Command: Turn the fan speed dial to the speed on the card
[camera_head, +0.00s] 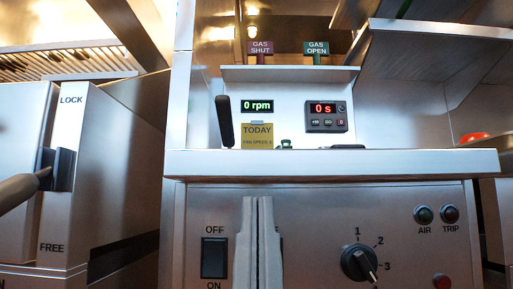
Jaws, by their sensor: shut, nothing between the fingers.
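The fan speed dial (355,263) is a round black knob on the front panel, with marks 1, 2 and 3 around its upper right. Its pointer appears to aim at the lower right, below the 3. The yellow card (257,136) stands on the shelf and reads TODAY with a fan speed line; its number is too small to read surely. A green display (257,106) reads 0 rpm. My gripper (257,199) shows its two grey fingers together, pointing up, left of the dial and apart from it. It hides part of the panel.
A black OFF/ON rocker switch (214,258) is left of my gripper. The shelf edge (330,163) juts out above the panel. AIR (424,215) and TRIP (450,214) lamps and a red button (442,282) are at right. A LOCK/FREE lever (25,190) is far left.

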